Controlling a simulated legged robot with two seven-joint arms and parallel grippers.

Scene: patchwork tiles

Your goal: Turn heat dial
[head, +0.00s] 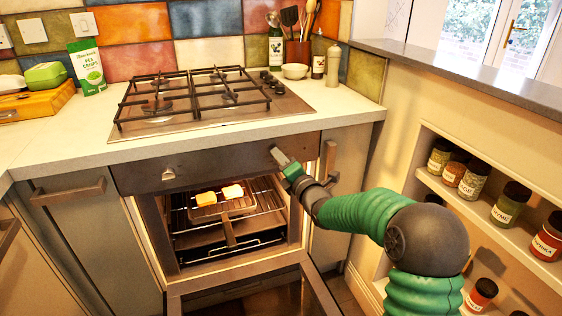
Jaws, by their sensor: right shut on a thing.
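The oven's dark control panel (215,163) runs below the hob. A metal dial (168,174) shows uncovered on its left part. My right gripper (281,158) reaches in from the right and is shut at the panel's right part, on what seems to be the heat dial. My left gripper is not in view.
The oven below is open, its door (245,300) lowered. A gas hob (200,100) is above. Spice jars (510,202) fill shelves at right, near my arm.

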